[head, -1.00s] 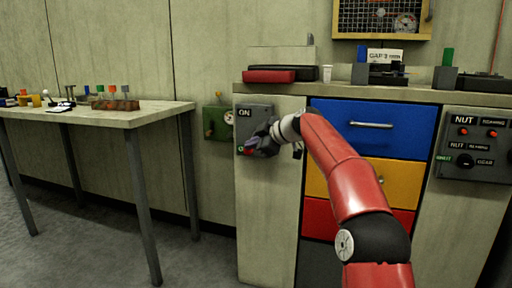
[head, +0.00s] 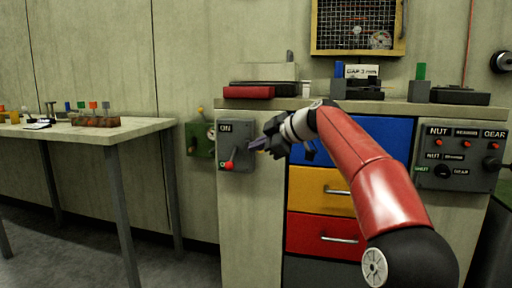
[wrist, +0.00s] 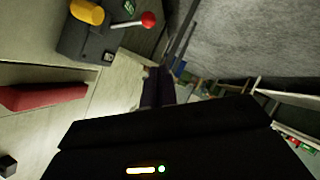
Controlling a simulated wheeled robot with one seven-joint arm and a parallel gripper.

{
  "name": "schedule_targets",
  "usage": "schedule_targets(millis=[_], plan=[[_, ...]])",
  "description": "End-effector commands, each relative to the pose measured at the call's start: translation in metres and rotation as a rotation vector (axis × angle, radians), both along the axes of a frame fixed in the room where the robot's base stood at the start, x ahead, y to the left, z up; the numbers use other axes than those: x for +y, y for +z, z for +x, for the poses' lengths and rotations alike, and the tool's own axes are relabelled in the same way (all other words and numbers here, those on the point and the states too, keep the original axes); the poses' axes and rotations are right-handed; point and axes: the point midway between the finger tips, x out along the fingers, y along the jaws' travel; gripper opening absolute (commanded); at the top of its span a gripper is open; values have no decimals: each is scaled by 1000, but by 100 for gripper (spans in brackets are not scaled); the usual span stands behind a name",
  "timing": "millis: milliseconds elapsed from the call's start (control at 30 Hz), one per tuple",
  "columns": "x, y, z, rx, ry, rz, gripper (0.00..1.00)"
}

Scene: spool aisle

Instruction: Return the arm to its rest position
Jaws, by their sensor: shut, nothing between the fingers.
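My arm is red and reaches from the lower right toward the cabinet front in the head view. My gripper (head: 257,147) is shut and empty. It is in front of the cabinet, just right of the grey switch box (head: 236,128) marked ON, and apart from its red-knobbed lever (head: 230,164). In the wrist view the shut fingers (wrist: 158,88) show in the middle, and the red lever knob (wrist: 148,19) shows at the top. The arm partly hides the blue drawer (head: 369,142) and the yellow drawer (head: 317,190).
A workbench (head: 90,130) with small coloured parts stands at the left. The cabinet top (head: 300,103) holds a red case (head: 248,92) and several fixtures. A grey control panel (head: 460,158) is at the right. Open floor shows between bench and cabinet.

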Motion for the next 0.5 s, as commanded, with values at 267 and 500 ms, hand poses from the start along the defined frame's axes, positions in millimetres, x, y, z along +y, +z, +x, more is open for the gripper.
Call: schedule_targets(millis=[267,500], plan=[[20,1,-42,157,-107,-32,0],[11,-23,-158,462,-489,-44,0]])
